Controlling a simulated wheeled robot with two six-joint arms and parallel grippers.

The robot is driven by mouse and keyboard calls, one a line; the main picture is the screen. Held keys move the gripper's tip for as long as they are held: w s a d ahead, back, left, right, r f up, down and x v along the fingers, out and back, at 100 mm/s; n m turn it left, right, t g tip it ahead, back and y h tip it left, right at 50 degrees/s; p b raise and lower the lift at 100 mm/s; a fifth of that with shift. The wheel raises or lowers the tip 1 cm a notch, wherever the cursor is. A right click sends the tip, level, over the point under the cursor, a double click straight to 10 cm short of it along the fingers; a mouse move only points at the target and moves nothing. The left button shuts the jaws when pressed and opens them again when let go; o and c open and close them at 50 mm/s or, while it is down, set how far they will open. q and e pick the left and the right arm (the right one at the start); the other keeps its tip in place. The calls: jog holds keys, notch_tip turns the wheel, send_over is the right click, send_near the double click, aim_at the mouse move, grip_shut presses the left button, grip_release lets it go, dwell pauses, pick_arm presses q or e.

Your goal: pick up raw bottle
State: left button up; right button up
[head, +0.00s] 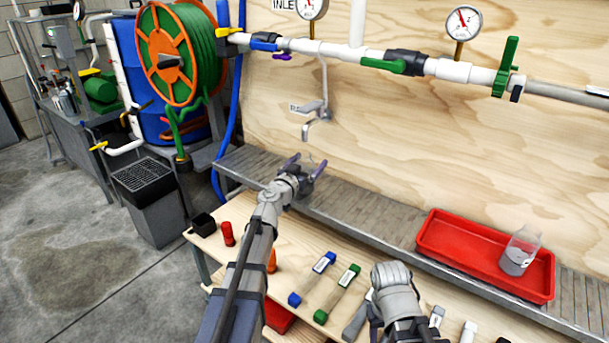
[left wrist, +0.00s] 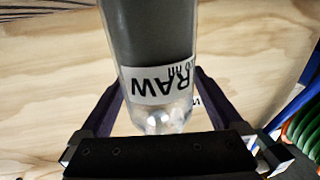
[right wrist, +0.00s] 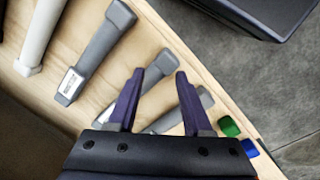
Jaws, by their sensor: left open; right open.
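The raw bottle (left wrist: 150,35) is clear, holds dark grey contents and has a white label reading RAW. In the left wrist view it stands between and beyond the fingers of my left gripper (left wrist: 160,88), which are open with a gap visible at the sides. In the head view my left gripper (head: 305,168) is at the grey slatted ledge below the tap, and the bottle there is mostly hidden by it. My right gripper (right wrist: 155,85) is open and empty above the wooden bench; its fingers are largely hidden in the head view.
A red tray (head: 435,240) on the ledge (head: 360,215) holds another clear bottle (head: 517,252) with grey contents. A tap (head: 316,120) hangs from the plywood wall above my left gripper. Blue- and green-ended filters (head: 338,292) lie on the bench (head: 240,208). A hose reel (head: 170,55) stands left.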

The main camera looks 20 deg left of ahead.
pick_arm(q)
jog(key=shift+c, duration=0.2)
grip_shut()
dwell(0.6)
jog(key=shift+r, duration=0.1)
